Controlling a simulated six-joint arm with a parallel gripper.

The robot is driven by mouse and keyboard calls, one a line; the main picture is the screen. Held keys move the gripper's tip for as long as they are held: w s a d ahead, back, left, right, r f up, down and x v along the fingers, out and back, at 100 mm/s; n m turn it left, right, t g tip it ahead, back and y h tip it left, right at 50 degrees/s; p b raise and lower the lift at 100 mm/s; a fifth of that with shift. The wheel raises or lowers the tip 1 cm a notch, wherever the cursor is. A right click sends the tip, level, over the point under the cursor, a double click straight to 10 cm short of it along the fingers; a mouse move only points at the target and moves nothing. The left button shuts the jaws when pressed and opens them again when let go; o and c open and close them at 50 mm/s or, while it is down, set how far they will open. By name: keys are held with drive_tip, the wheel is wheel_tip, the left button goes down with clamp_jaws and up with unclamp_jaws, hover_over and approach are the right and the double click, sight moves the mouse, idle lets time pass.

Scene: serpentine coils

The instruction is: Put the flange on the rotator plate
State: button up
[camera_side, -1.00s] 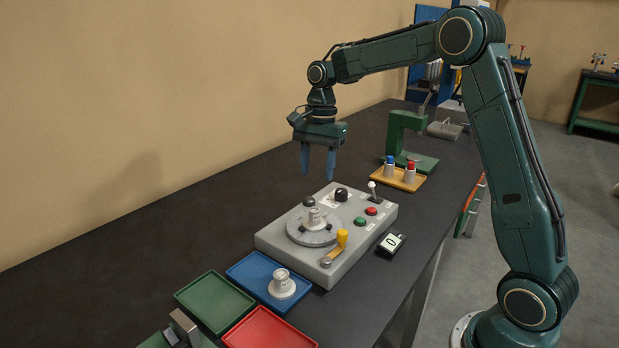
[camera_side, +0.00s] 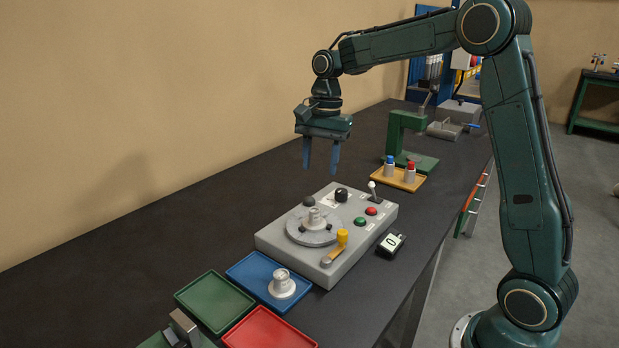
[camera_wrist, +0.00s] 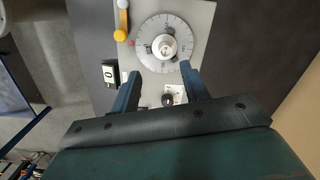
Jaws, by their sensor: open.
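The flange (camera_side: 282,284) is a pale round piece with a raised hub. It stands upright on the blue tray (camera_side: 241,270) in the side view, and is not in the wrist view. The rotator plate (camera_side: 299,231) is a grey disc on top of a grey control box. A pale stub and small dark clamps stand at its middle. The wrist view shows the graduated plate (camera_wrist: 146,57) beyond my fingers. My gripper (camera_side: 321,170) is open and empty, pointing down, well above the back of the box. Its two blue fingers also show in the wrist view (camera_wrist: 160,72).
The box carries a yellow-handled crank (camera_side: 342,240), buttons and a lever (camera_side: 373,190). A counter (camera_side: 390,245) lies beside it. Green (camera_side: 214,300) and red (camera_side: 270,332) trays flank the blue one. A yellow tray (camera_side: 403,183) and a green press (camera_side: 397,140) stand behind.

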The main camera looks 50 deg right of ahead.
drive_tip(key=s+a+r+n+t, duration=0.1)
drive_tip(key=s+a+r+n, duration=0.25)
drive_tip(key=s, duration=0.35)
drive_tip(key=s+a+r+n+t, duration=0.2)
drive_tip(key=s+a+r+n, duration=0.15)
drive_tip(key=s, duration=0.25)
drive_tip(key=s+f+n+t, duration=0.1)
drive_tip(key=s+n, duration=0.2)
drive_tip(key=s, duration=0.4)
drive_tip(key=s+a+f+n+t+h, duration=0.1)
drive_tip(key=s+f+n, duration=0.1)
drive_tip(key=s+n, duration=0.2)
drive_tip(key=shift+s+a+f, duration=0.2)
drive_tip(key=shift+s+f, duration=0.05)
drive_tip(key=shift+s, duration=1.1)
